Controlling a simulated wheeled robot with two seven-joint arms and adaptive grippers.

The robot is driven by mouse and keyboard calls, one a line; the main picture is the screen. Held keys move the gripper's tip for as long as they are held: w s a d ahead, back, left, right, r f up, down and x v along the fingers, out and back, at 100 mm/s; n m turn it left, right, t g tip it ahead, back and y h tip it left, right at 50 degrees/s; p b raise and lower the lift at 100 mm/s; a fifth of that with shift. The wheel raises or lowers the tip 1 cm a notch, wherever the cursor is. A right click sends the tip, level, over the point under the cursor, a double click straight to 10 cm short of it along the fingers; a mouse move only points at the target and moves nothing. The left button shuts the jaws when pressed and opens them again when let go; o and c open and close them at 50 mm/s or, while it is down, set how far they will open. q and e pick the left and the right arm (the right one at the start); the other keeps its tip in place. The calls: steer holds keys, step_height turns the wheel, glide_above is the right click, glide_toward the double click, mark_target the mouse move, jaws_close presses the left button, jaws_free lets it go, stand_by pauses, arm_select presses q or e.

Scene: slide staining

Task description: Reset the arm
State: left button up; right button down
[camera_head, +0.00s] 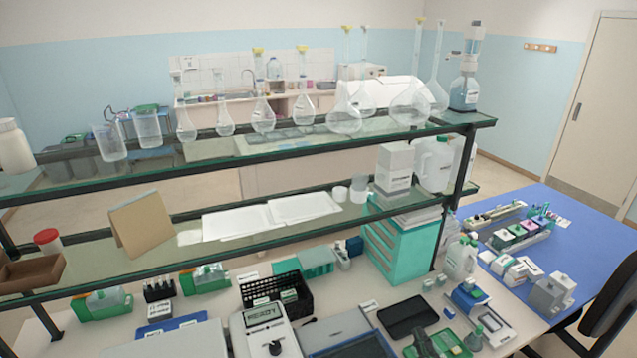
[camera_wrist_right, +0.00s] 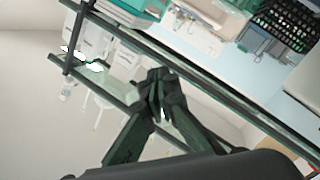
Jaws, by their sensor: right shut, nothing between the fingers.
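My right gripper (camera_wrist_right: 160,85) shows in the right wrist view. Its dark fingers are together at the tips with nothing between them. It is in the air, in front of the dark shelf edges, and touches nothing that I can make out. In the head view I cannot clearly make out either gripper. My left gripper is not in view.
A two-tier glass shelf (camera_head: 330,145) with flasks spans the head view. Below it, the bench holds a teal drawer box (camera_head: 400,245), a black basket (camera_head: 275,290) and a white instrument (camera_head: 262,330). A blue table (camera_head: 590,225) stands right, with a dark chair (camera_head: 608,300).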

steer(key=s+d+f+m+g+h, duration=0.25)
steer(key=s+d+f+g, duration=0.2)
steer(key=f, duration=0.55)
steer(key=s+d+f+m+g+h, duration=0.2)
steer(key=s+d+f+m+g, duration=0.15)
steer(key=s+d+f, duration=0.45)
steer(key=s+a+f+m+g+y, duration=0.25)
steer(key=s+f+g, duration=0.35)
steer(key=s+f, duration=0.8)
step_height(320, 180, down, 31)
steer(key=s+a+g+b, duration=0.1)
steer(key=s+g+b, duration=0.1)
steer(key=s+b, duration=0.1)
steer(key=s+f+g+b, duration=0.1)
steer(key=s+f, duration=1.8)
steer(key=f, duration=0.1)
steer(key=shift+s+b, duration=0.15)
steer(key=shift+b, duration=0.15)
